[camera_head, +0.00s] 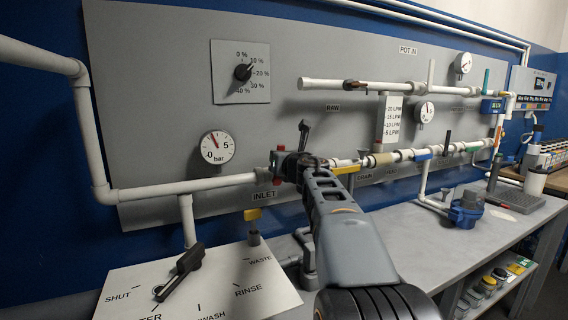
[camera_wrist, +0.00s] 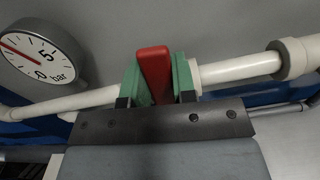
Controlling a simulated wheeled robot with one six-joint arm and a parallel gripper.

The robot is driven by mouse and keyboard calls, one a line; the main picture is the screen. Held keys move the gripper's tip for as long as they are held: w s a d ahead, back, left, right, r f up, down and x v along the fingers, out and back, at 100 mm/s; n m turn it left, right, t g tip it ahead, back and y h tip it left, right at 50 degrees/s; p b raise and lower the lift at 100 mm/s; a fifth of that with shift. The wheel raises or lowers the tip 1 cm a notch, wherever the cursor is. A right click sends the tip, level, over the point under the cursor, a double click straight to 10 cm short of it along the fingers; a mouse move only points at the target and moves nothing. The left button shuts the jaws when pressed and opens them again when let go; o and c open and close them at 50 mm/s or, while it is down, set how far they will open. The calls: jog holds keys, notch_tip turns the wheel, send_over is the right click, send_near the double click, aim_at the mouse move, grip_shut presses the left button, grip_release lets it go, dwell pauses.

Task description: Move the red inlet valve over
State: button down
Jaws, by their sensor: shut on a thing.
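The red inlet valve handle (camera_wrist: 155,72) stands between the two green finger pads of my gripper (camera_wrist: 158,85) in the wrist view. It lies in front of the white inlet pipe (camera_wrist: 240,69). My gripper is shut on the handle. In the head view my gripper (camera_head: 290,163) reaches to the pipe just right of the INLET label (camera_head: 264,195). Only small bits of red show there, and the arm hides most of the valve.
A round bar gauge (camera_head: 217,147) sits left of the valve, and a percent dial (camera_head: 241,72) is above it. A selector plate with a black lever (camera_head: 181,272) is at the lower left. Other pipes and valves run right along the grey panel (camera_head: 150,70).

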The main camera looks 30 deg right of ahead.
jog(key=shift+a+n, duration=0.5)
jog(key=shift+n, duration=0.3)
jog(key=shift+b, duration=0.3)
jog(key=c, duration=0.9)
grip_release()
jog(key=s, duration=0.4)
jog(key=s+a, duration=0.1)
jog(key=s, duration=0.4)
jog(key=s+a, duration=0.1)
jog(key=s, duration=0.3)
jog(key=shift+s, duration=0.3)
